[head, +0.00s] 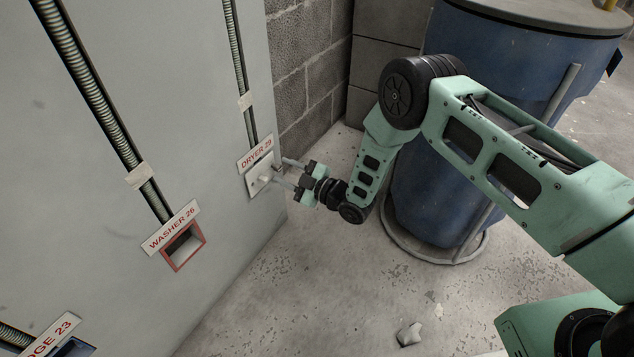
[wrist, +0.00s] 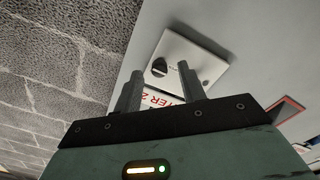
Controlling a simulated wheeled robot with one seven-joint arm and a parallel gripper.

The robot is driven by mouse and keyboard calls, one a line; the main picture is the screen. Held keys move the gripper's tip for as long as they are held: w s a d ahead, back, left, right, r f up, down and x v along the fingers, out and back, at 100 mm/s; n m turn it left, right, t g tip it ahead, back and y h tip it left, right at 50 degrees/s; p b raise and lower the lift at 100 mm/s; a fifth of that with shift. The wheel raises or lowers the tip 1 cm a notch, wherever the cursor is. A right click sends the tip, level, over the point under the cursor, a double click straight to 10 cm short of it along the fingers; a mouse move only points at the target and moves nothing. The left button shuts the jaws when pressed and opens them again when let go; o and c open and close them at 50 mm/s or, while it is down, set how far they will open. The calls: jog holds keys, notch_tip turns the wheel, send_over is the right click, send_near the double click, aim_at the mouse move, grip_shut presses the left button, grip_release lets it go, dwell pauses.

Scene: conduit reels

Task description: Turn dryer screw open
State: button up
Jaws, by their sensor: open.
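The dryer plate is a pale square plate (head: 261,174) under the label DRYER 29 (head: 256,154) on the grey panel. A small round screw or knob sits on it (head: 265,179). My gripper (head: 283,172) is open and empty, with its fingers pointing at the plate from the right. In the wrist view the plate (wrist: 190,58) lies just beyond my two fingers (wrist: 160,88). A dark slotted round part (wrist: 159,67) shows on the plate between the fingertips, and a second small part sits to its right. I cannot tell whether a finger touches the plate.
The grey panel (head: 215,110) also carries a red-framed opening labelled WASHER 26 (head: 184,246) and ribbed conduits (head: 85,70). A block wall (head: 305,70) stands behind. A large blue drum (head: 430,205) is behind my arm. The floor below my gripper is clear.

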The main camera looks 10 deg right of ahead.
jog(key=p+v, duration=0.5)
jog(key=v, duration=1.1)
jog(key=shift+p, duration=0.35)
jog(key=w+a+r+m+g+h, duration=0.1)
jog(key=w+a+r+h, duration=0.1)
jog(key=w+r, duration=0.15)
jog(key=w+a+r+m+h, duration=0.1)
jog(key=w+a+r+h, duration=0.1)
jog(key=r, duration=0.3)
jog(key=s+a+r+m+g+h+p, duration=0.1)
jog(key=s+a+r+m+g+h, duration=0.15)
jog(key=r, duration=0.75)
jog(key=s+d+r+m+g+h, duration=0.25)
jog(key=s+r, duration=0.25)
jog(key=s, duration=0.6)
jog(key=s+d+r+m+g+h+p, duration=0.1)
jog(key=s+d+r+m+g+h, duration=0.25)
jog(key=s, duration=0.65)
jog(key=s+d+r+g+h, duration=0.1)
jog(key=s+d+r+g, duration=0.15)
jog(key=s+r, duration=0.65)
notch_tip(320, 180, up, 36)
jog(key=s+t+p, duration=0.1)
jog(key=p, duration=3.7)
jog(key=shift+s+d, duration=0.3)
jog(key=shift+f, duration=0.15)
jog(key=shift+c, duration=0.2)
